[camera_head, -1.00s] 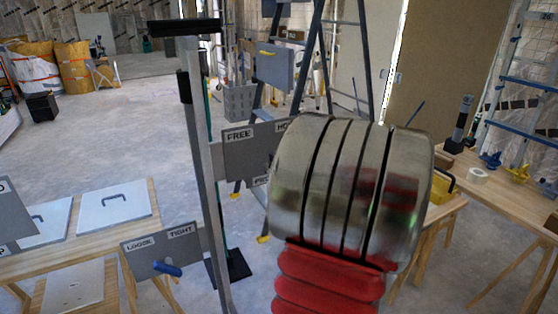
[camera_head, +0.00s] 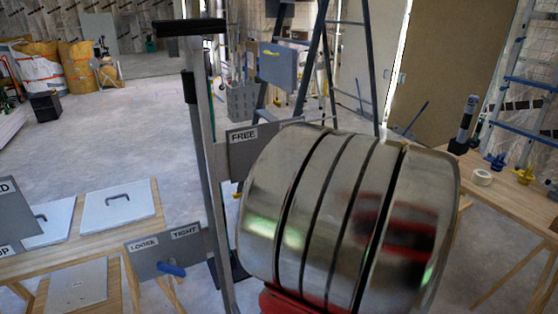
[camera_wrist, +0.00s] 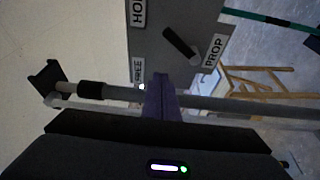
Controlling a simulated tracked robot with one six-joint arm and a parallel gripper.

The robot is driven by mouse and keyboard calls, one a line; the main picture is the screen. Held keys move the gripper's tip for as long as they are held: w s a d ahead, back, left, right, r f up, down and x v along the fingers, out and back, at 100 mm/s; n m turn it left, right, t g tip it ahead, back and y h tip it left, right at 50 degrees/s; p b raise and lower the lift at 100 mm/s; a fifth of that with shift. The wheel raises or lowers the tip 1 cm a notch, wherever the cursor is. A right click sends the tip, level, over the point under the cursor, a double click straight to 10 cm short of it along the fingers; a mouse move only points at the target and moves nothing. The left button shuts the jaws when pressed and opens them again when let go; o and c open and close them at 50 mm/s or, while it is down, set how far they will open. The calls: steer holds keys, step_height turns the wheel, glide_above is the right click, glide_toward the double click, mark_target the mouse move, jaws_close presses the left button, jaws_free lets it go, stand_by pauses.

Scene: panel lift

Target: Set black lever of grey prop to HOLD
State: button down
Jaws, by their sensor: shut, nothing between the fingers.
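The grey prop's label plate (camera_head: 243,155) stands on the upright post in the head view, its FREE label showing and its right part hidden behind my arm. In the wrist view the plate (camera_wrist: 205,18) is turned on its side, with HOLD at the top, FREE lower left and PROP at the right. The black lever (camera_wrist: 181,43) lies slanted on it, one end near the PROP label; I cannot tell which setting it is at. My gripper (camera_wrist: 160,80) is shut and empty, its tips just below the plate in the picture, apart from the lever.
The grey post (camera_head: 205,130) rises left of my arm. A lower plate (camera_head: 155,258) marked LOOSE and TIGHT has a blue lever (camera_head: 171,269). Wooden benches stand left and right. A stepladder (camera_head: 316,60) stands behind. Open floor lies at left.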

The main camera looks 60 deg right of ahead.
steer(key=s, duration=0.3)
steer(key=s+a+f, duration=0.1)
steer(key=shift+s+a, duration=0.1)
steer(key=shift+s, duration=0.25)
stand_by(0.4)
